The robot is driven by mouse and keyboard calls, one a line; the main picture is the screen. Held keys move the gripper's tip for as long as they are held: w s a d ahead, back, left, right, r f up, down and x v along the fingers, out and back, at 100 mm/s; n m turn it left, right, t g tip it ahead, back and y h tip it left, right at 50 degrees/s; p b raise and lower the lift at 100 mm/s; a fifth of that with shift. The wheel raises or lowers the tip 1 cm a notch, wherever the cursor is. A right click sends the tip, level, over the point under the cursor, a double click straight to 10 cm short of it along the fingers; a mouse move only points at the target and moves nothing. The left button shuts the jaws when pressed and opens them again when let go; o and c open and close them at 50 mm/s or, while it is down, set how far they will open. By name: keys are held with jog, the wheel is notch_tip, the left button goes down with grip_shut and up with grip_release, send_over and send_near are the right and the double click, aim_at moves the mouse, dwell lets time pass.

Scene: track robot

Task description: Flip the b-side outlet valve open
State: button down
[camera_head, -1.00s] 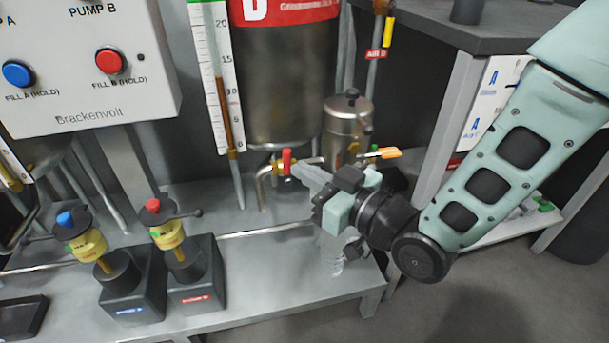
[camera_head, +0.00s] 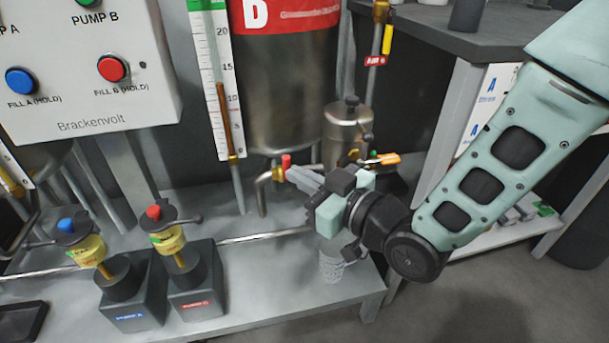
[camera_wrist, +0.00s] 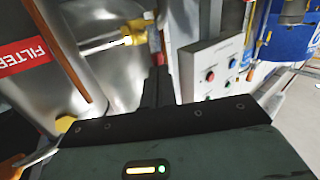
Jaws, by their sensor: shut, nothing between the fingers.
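The b-side outlet valve is at the foot of the steel tank with the red B label. Its red handle (camera_head: 286,160) stands up from the brass body (camera_head: 278,174), and its lower part is hidden by my fingers. My gripper (camera_head: 291,173) is shut and empty, with its tips right at the handle from the right. In the wrist view the red handle (camera_wrist: 155,42) shows just beyond the shut fingers (camera_wrist: 157,82), next to the yellow brass fitting (camera_wrist: 140,30). I cannot tell whether the fingertips touch it.
A steel filter canister (camera_head: 345,135) stands close behind my gripper, with an orange-handled valve (camera_head: 385,159) beside it. A clear cup (camera_head: 332,265) is on the bench below. Two pump units (camera_head: 195,280) stand at left. The bench front is mostly clear.

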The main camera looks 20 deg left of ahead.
jog(key=shift+a+r, duration=0.1)
jog(key=s+a+n+h+p, duration=0.1)
jog(key=n+h+p, duration=0.1)
jog(key=n+p, duration=0.1)
jog(key=s+a+f+n+t+h+p, duration=0.1)
jog(key=a+n+h+p, duration=0.1)
jog(key=p, duration=0.4)
jog(key=s+a+n+h+p, duration=0.1)
jog(key=n+h+p, duration=0.3)
jog(key=shift+a+f+p, duration=0.25)
jog(key=shift+f+p, duration=0.05)
